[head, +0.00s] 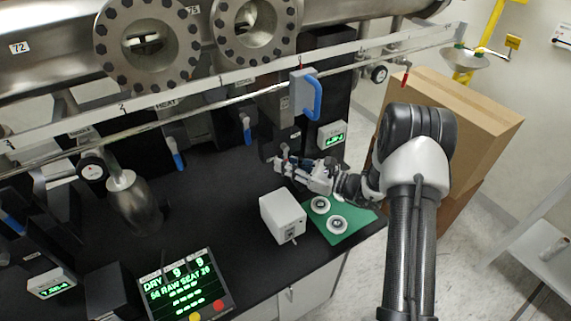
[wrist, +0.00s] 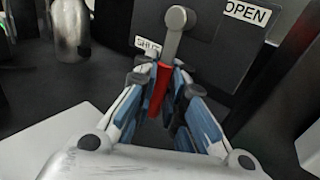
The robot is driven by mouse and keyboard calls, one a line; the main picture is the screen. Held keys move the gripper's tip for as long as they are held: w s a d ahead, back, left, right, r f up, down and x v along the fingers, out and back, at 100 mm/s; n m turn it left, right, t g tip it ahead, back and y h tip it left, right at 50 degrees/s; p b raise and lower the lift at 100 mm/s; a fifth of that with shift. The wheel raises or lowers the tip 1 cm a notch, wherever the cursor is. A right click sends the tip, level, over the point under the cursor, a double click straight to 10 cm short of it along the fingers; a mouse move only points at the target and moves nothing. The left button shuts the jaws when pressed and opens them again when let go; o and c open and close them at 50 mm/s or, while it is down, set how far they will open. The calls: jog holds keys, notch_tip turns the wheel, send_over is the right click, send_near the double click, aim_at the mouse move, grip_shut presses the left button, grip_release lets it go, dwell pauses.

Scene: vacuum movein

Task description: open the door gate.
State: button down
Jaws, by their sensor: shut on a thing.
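In the wrist view, the gate lever has a grey metal arm (wrist: 173,42) on a round pivot and a red handle (wrist: 159,90). It hangs down, leaning slightly left, with its lower end nearer the SHUT label (wrist: 148,46) than the OPEN label (wrist: 246,12). My gripper (wrist: 158,82) is shut on the red handle, with a blue-and-white finger on each side. In the head view my gripper (head: 283,163) reaches to the dark column at the back of the black bench. The lever is hidden or too small to make out there.
On the bench stand a white box (head: 283,217), a green mat (head: 340,226) with two round flanged parts, and a green-lit display (head: 183,287). A blue-handled lever (head: 306,95) hangs above my gripper. A cardboard box (head: 455,120) stands behind my arm. The bench's middle is clear.

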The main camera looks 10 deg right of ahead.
jog(key=shift+d, duration=0.1)
jog(key=shift+w+d+r+n+g+h+b, duration=0.3)
jog(key=shift+d+n+h, duration=0.4)
jog(key=shift+n+h, duration=0.3)
jog(key=shift+w+d+r+n+g+h+b, duration=0.15)
jog(key=shift+d+r+n+h+b, duration=0.15)
jog(key=shift+d+n+h, duration=0.65)
jog(key=shift+w+d+r+n+g+h+b, duration=0.15)
jog(key=shift+w+d+r+n+h+b, duration=0.2)
jog(key=shift+n+h, duration=0.65)
jog(key=shift+s+n, duration=0.1)
jog(key=shift+n, duration=0.25)
jog(key=c, duration=1.8)
grip_release()
jog(key=shift+s+d+y, duration=0.1)
jog(key=shift+d+y, duration=0.05)
jog(key=shift+y, duration=0.1)
jog(key=shift+c, duration=0.2)
jog(key=shift+o, duration=0.9)
